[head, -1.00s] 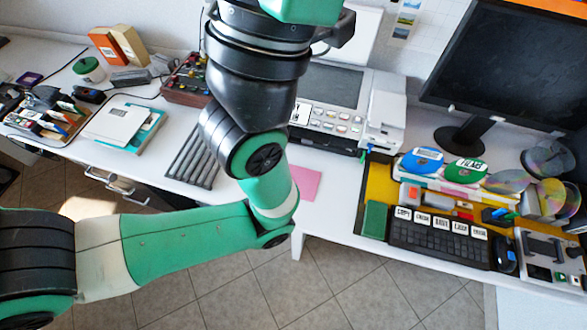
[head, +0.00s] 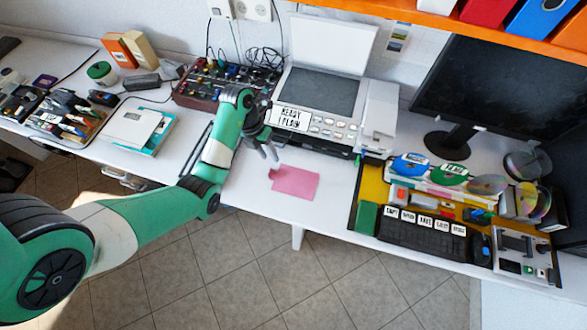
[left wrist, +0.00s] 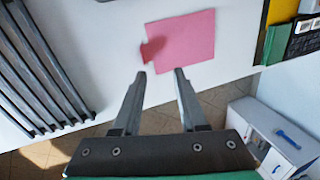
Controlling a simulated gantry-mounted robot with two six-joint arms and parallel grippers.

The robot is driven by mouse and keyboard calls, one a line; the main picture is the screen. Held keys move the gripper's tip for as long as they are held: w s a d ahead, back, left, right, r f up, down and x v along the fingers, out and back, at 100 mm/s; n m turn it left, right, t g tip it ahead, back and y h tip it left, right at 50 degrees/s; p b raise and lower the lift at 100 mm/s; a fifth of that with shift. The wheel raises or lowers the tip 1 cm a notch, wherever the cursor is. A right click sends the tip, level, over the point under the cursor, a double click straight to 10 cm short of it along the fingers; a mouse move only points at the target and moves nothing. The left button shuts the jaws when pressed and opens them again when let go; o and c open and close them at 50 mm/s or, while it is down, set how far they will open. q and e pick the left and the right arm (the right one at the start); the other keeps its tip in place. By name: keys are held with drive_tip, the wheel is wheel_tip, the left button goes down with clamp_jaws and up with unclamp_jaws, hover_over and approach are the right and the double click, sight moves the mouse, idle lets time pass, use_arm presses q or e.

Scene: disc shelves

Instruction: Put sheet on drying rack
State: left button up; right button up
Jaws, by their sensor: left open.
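A pink sheet (head: 296,182) lies on the white desk in front of the printer. In the left wrist view the sheet (left wrist: 188,36) has a small darker flap at its lower left corner. My left gripper (head: 275,157) is open and empty, above the desk just behind and left of the sheet in the head view. In the left wrist view its two fingertips (left wrist: 160,74) are apart, pointing toward the flap side of the sheet. The dark barred drying rack (left wrist: 42,72) is at the left there; in the head view my arm mostly hides it. My right gripper is not in view.
A printer (head: 345,128) with an open lid stands behind the sheet. A yellow mat with a keyboard (head: 422,236) and discs lies to the right. A box of knobs and cables (head: 215,88) stands behind my left gripper. The desk's front edge (head: 270,215) is close to the sheet.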

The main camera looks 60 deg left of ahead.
sight(270, 171)
use_arm(q)
drive_tip(key=shift+n, duration=0.6)
drive_tip(key=f+b, duration=0.3)
drive_tip(key=b, duration=0.1)
drive_tip(key=f+b, duration=0.8)
drive_tip(key=shift+s+a, duration=0.3)
drive_tip(key=shift+s, duration=0.05)
drive_tip(key=shift+r, duration=0.2)
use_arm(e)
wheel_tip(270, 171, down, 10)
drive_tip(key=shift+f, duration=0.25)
use_arm(q)
clamp_jaws()
